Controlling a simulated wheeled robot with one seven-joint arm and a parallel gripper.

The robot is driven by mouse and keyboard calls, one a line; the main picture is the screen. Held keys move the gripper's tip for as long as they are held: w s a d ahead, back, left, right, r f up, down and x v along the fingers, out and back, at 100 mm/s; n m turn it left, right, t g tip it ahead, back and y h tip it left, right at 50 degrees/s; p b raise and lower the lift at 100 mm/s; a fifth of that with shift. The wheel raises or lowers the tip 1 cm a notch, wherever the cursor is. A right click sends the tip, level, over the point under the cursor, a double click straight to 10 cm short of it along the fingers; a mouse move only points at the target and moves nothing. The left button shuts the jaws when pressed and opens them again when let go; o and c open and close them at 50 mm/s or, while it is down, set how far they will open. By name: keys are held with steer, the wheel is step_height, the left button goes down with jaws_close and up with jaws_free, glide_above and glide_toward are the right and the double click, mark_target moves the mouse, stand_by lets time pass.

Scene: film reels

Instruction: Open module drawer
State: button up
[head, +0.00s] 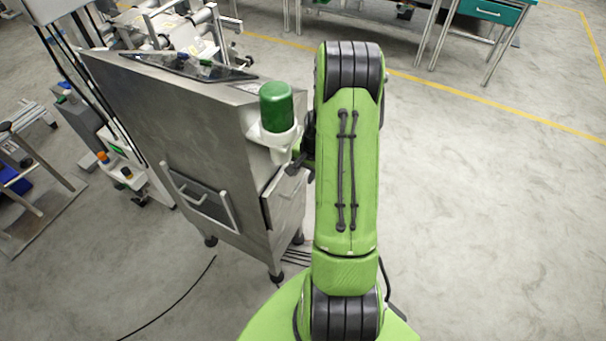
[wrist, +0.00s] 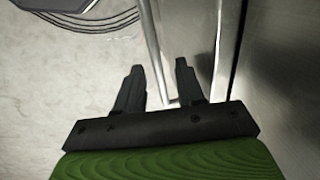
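The grey metal cabinet (head: 150,125) stands left of my arm in the head view. A drawer-like panel (head: 287,203) is on its right side, with a dark gap along its left edge, partly hidden by my arm. My gripper (wrist: 159,67) is at that side, mostly hidden behind my arm in the head view. In the wrist view its two black fingers are apart. A thin metal handle bar (wrist: 152,50) runs down between them, next to the metal face (wrist: 203,45). I cannot tell whether either finger touches the bar.
A green cylinder (head: 276,106) sits in a white holder (head: 272,142) on the cabinet's upper right edge, close to my arm. A front bar handle (head: 206,196) is on the cabinet's left face. Cables lie on the floor below. The floor to the right is clear.

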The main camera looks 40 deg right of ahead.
steer(key=shift+f, duration=0.25)
jaws_close()
steer(key=s+d, duration=0.3)
steer(key=s, duration=0.6)
steer(key=s+d+b, duration=0.1)
steer(key=s+d, duration=0.2)
steer(key=s, duration=0.7)
steer(key=s+d+b, duration=0.1)
steer(key=s+d, duration=0.3)
steer(key=s, duration=0.5)
steer(key=shift+s, duration=0.25)
jaws_free()
steer(key=shift+r, duration=0.15)
